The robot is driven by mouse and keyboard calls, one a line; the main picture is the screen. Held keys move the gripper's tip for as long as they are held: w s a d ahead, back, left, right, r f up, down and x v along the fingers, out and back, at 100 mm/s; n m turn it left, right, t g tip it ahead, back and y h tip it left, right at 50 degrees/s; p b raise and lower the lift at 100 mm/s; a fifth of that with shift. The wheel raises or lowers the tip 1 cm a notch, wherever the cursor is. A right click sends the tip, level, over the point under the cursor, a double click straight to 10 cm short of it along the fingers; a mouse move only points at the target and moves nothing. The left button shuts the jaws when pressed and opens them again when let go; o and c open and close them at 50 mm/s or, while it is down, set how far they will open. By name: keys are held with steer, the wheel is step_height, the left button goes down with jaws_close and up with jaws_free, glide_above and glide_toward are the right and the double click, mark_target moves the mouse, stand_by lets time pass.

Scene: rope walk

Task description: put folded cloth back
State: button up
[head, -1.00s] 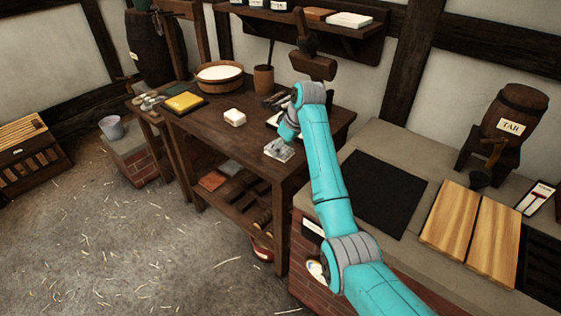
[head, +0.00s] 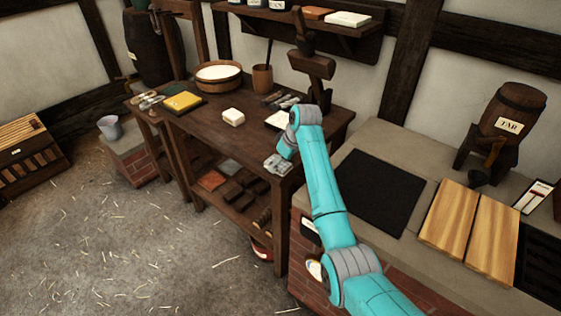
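A yellow folded cloth-like piece (head: 183,101) lies on a dark flat board at the left end of the wooden bench (head: 205,128). A small white block (head: 233,117), perhaps cloth or soap, lies near the bench's middle. I cannot tell which is the folded cloth. My gripper (head: 275,167) is at the bench's front edge, right of and nearer than the white block, apart from both. Its fingers are too small and turned away to show whether they are open, and I see no clear object in them. My arm hides part of the bench's right end.
A round wooden tub (head: 219,76), a brown cup (head: 262,79) and several small tools stand along the back of the bench. A wall shelf (head: 300,25) holds bottles, an orange block and a white block. A dark mat (head: 375,192) and a tar barrel (head: 513,110) are right.

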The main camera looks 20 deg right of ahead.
steer(key=shift+r, duration=0.1)
steer(key=v, duration=1.2)
stand_by(0.4)
